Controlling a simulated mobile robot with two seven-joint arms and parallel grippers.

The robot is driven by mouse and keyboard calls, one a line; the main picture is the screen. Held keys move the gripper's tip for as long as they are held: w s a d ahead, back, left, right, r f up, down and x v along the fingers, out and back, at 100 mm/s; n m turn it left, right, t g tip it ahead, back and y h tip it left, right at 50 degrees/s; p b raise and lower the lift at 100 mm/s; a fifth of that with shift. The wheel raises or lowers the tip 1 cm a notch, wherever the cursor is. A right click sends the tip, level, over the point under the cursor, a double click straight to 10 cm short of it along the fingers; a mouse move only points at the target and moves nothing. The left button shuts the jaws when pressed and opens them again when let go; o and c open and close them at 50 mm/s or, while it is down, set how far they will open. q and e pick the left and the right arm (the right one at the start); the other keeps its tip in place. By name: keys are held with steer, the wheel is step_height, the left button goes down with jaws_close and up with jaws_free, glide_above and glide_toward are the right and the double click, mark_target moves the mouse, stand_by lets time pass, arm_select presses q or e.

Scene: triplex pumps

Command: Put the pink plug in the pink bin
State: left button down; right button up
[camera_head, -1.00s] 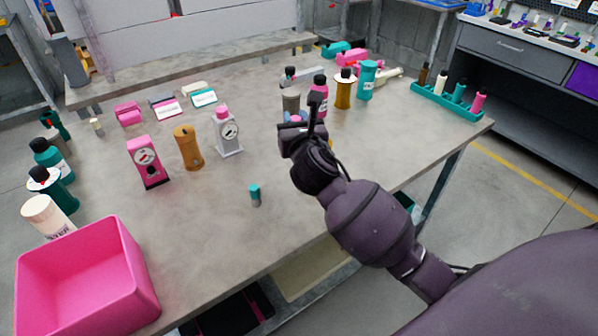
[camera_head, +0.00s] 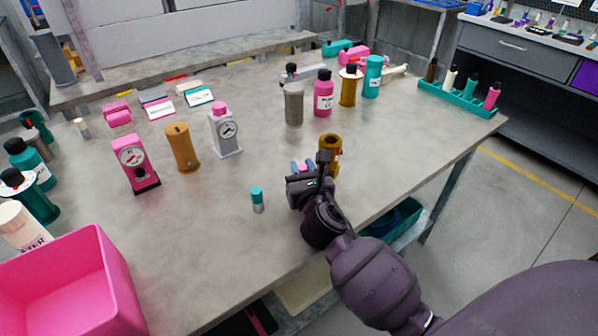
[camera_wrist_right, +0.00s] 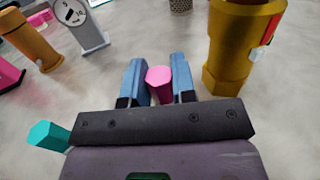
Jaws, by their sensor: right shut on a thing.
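The pink bin (camera_head: 118,280) stands at the lower left of the head view, on the table's near left part, its open top facing up. My right gripper (camera_head: 303,168) is over the table, well to the right of the bin. In the right wrist view its two blue fingers (camera_wrist_right: 157,82) are shut on the pink plug (camera_wrist_right: 159,84); the plug's pink six-sided end shows between them. In the head view the plug is mostly hidden by the gripper. My left gripper is not in view.
A gold hollow fitting (camera_head: 333,145) stands just beyond my right gripper. A teal-capped grey plug (camera_head: 257,200) stands to its left. Pink (camera_head: 135,163), orange (camera_head: 183,148) and grey (camera_head: 225,133) pump parts stand further left. The table's front middle is clear.

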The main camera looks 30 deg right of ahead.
steer(key=shift+f, duration=0.35)
steer(key=o, duration=0.9)
steer(key=shift+r, duration=0.1)
